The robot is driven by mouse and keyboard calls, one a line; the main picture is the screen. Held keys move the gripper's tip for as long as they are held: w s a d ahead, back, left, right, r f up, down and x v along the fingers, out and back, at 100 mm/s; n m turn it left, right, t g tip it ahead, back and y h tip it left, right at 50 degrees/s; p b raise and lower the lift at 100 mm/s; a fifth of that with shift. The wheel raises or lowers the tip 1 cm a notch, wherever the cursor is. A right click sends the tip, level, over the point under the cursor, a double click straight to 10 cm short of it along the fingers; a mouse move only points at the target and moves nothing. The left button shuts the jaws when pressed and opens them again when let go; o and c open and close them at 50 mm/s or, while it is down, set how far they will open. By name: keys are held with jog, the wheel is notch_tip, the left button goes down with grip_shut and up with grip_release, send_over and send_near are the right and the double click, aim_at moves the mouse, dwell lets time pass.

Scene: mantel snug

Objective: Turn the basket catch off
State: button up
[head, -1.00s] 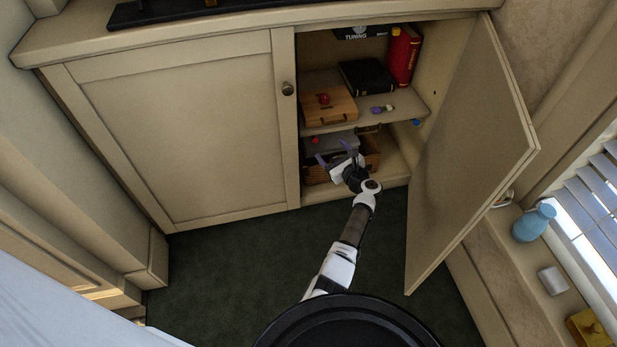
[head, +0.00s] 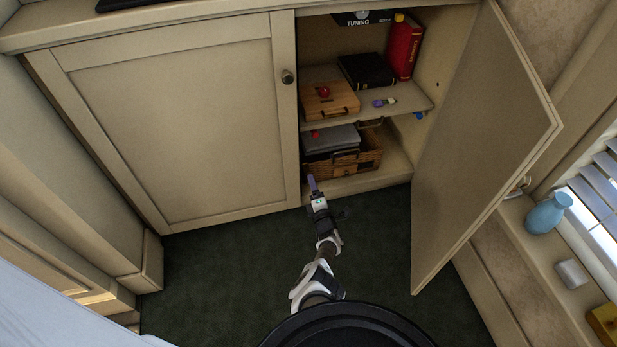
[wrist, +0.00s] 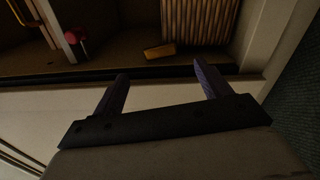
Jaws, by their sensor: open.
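A brown wicker basket (head: 372,162) stands on the cabinet's lower level, with grey and dark items in or on it. A ribbed brown surface, apparently its side, shows in the wrist view (wrist: 196,22). Beside that surface is a small orange-brown piece (wrist: 160,50), which may be the catch; I cannot tell which way it is turned. My gripper (head: 313,183) is in front of the cabinet's lower edge, left of and below the basket and apart from it. In the wrist view its two purple fingers (wrist: 158,68) are spread with nothing between them.
The right cabinet door (head: 480,150) stands open and the left door (head: 180,120) is shut. The shelf (head: 415,100) above the basket holds a wooden box (head: 328,101) and books. A red knob (wrist: 75,35) shows in the wrist view. The green carpet ahead is clear.

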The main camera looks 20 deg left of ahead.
aim_at(307, 168)
jog(key=b+x, duration=0.2)
jog(key=x, duration=0.1)
jog(key=b+x, duration=0.3)
jog(key=x, duration=0.1)
jog(key=shift+f, duration=0.2)
jog(key=shift+w+a+r+b, duration=0.2)
jog(key=shift+w+a+b, duration=0.1)
jog(key=shift+w+b, duration=0.15)
jog(key=shift+c, duration=0.3)
